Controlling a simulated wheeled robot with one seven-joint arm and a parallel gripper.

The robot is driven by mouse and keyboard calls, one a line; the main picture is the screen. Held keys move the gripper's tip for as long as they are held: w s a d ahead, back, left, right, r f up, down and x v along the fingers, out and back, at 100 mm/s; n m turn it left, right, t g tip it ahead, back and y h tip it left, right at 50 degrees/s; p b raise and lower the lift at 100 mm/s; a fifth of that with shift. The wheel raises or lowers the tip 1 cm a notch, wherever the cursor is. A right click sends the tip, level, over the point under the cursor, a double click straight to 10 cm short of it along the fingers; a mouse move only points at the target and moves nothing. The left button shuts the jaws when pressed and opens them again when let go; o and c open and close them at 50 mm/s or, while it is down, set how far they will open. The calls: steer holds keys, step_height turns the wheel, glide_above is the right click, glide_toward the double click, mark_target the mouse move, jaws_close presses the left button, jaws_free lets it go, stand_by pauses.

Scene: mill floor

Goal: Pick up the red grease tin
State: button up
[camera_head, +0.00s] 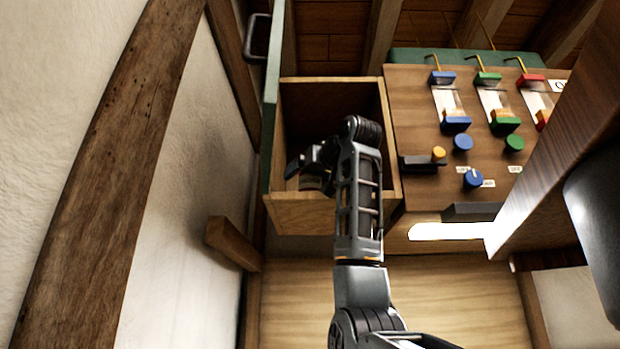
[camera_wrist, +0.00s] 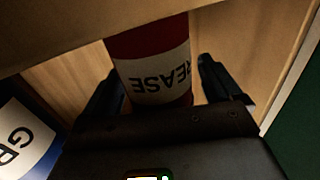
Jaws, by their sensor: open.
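The red grease tin (camera_wrist: 155,38) shows in the wrist view, a red cylinder with a white band lettered "EASE" upside down. It stands between the two fingers of my gripper (camera_wrist: 161,72), which are open on either side of it. A small gap seems to show at the right finger; contact on the left is unclear. The tin's upper end is cut off behind a wooden edge. In the head view my gripper (camera_head: 305,165) reaches down into an open wooden drawer (camera_head: 300,214), and my arm hides much of the inside.
A blue-and-white tin (camera_wrist: 22,140) lettered "GR" lies at the lower left of the wrist view. The drawer walls are close around my gripper. A wooden panel (camera_head: 420,100) with coloured knobs and sliders stands right of the drawer. A wooden peg (camera_head: 232,243) juts out at left.

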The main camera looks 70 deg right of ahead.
steer(key=shift+w+d, duration=0.25)
steer(key=shift+w, duration=0.1)
steer(key=c, duration=1.2)
steer(key=shift+r, duration=0.1)
steer(key=shift+c, duration=0.2)
